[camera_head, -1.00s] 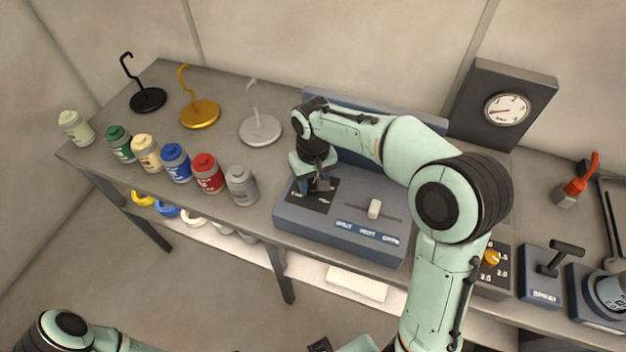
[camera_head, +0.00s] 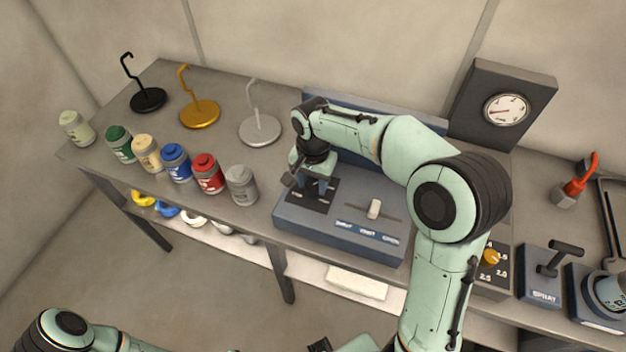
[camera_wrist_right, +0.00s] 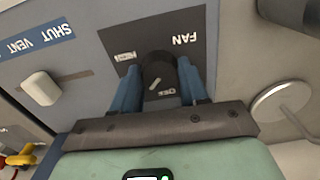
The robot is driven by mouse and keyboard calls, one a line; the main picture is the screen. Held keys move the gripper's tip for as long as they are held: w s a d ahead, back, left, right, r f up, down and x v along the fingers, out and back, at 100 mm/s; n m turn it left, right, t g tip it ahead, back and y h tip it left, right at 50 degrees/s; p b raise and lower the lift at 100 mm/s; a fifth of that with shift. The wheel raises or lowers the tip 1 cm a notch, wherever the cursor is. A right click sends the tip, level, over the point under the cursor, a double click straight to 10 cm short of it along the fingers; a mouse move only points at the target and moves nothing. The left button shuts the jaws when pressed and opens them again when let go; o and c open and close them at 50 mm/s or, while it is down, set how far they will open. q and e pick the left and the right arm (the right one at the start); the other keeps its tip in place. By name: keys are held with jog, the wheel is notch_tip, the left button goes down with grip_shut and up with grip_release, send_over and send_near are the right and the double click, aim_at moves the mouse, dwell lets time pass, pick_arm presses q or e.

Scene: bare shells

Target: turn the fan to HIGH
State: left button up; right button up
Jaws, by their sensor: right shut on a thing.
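The fan switch is a dark knob (camera_wrist_right: 157,68) on a black plate marked FAN (camera_wrist_right: 180,27), at the left end of the blue-grey control box (camera_head: 345,235). My right gripper (camera_head: 315,187) reaches down over that plate. In the right wrist view its two blue fingers (camera_wrist_right: 158,85) are shut on the knob, one on each side. A pale pointer line shows on the knob, slanted. An OFF label lies close by it, and another small label, too small to read, is at the plate's other side.
A white slider (camera_head: 374,208) marked SHUT, VENT, OPEN sits right of the fan plate. A grey jar (camera_head: 242,186) and a silver hook stand (camera_head: 260,128) are close left. A gauge (camera_head: 506,109) stands behind, and a SPRAY lever (camera_head: 560,255) is at right.

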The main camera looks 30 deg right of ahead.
aim_at(313, 184)
jog(key=m, duration=1.1)
jog(key=shift+m, duration=1.8)
jog(key=o, duration=1.1)
jog(key=shift+c, duration=0.2)
pick_arm(q)
jog(key=w+r+p, duration=0.2)
jog(key=shift+r, duration=0.3)
pick_arm(e)
notch_tip(313, 184, up, 14)
jog(key=shift+f, duration=0.25)
